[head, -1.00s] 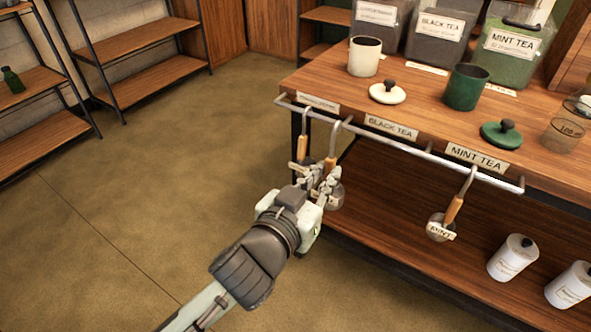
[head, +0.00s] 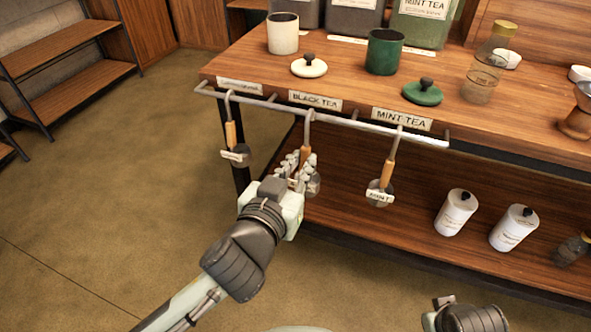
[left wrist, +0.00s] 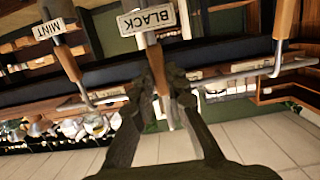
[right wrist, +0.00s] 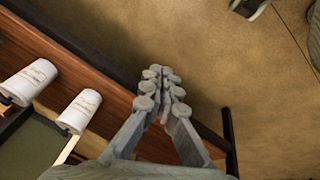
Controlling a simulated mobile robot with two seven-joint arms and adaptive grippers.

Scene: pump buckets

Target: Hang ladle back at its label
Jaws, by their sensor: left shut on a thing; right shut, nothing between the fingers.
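My left gripper (head: 302,168) is shut on the ladle with the BLACK tag. The ladle's wooden handle (head: 306,153) stands upright, and its hook reaches the rail (head: 345,123) below the BLACK TEA label (head: 315,101). Whether the hook bears on the rail is unclear. In the left wrist view, the fingers (left wrist: 168,82) close around the handle near the hook, and the BLACK tag (left wrist: 147,18) shows; the bowl is partly hidden in the head view. The right gripper (right wrist: 160,85) is shut and empty beside the lower shelf.
A ladle (head: 232,150) hangs at the rail's left, under another label (head: 240,86). The MINT ladle (head: 381,185) hangs under the MINT TEA label (head: 402,119). White canisters (head: 456,212) stand on the lower shelf (head: 350,220). The floor at left is clear.

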